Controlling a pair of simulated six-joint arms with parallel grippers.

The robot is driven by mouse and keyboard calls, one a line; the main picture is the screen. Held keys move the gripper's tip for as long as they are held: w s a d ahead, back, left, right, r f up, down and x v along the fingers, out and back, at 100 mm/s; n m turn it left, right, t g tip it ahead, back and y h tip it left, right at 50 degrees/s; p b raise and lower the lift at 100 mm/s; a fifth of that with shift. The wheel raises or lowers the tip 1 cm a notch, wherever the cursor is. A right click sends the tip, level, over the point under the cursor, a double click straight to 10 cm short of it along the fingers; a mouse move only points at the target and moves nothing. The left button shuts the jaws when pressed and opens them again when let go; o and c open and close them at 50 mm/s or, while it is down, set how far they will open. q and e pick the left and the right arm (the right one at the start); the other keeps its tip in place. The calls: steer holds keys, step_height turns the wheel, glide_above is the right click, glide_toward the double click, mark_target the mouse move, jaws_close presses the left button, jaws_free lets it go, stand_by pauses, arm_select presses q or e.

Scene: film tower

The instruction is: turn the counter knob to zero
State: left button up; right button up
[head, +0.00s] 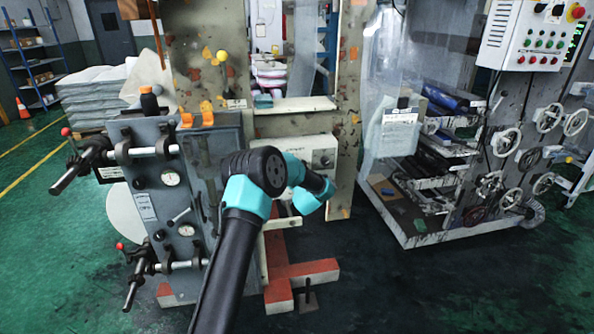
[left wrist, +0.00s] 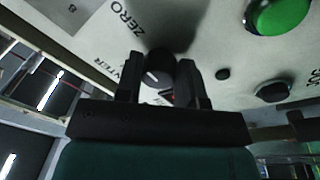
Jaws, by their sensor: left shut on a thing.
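The counter knob (left wrist: 160,74) is a black round knob with a pale pointer line, on a light panel in the left wrist view. The word ZERO is printed on the panel just above and left of it. My left gripper (left wrist: 161,66) is shut on the knob, with one black finger on each side of it. In the head view my left arm (head: 262,185) reaches to the pale control box (head: 300,146) on the machine, and its wrist hides the fingers and part of the box. My right gripper is in neither view.
A green button (left wrist: 277,12) and a smaller black knob (left wrist: 273,91) sit on the same panel to the right. A grey machine unit with lever handles (head: 150,190) stands left of my arm. A panel with several handwheels (head: 505,140) stands at right. Green floor lies between.

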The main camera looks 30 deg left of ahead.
arm_select(q)
steer(key=o, duration=0.9)
steer(key=v, duration=1.7)
steer(key=shift+s+d+f, duration=0.1)
steer(key=shift+s+d, duration=0.05)
steer(key=shift+s, duration=0.05)
steer(key=shift+f, duration=0.1)
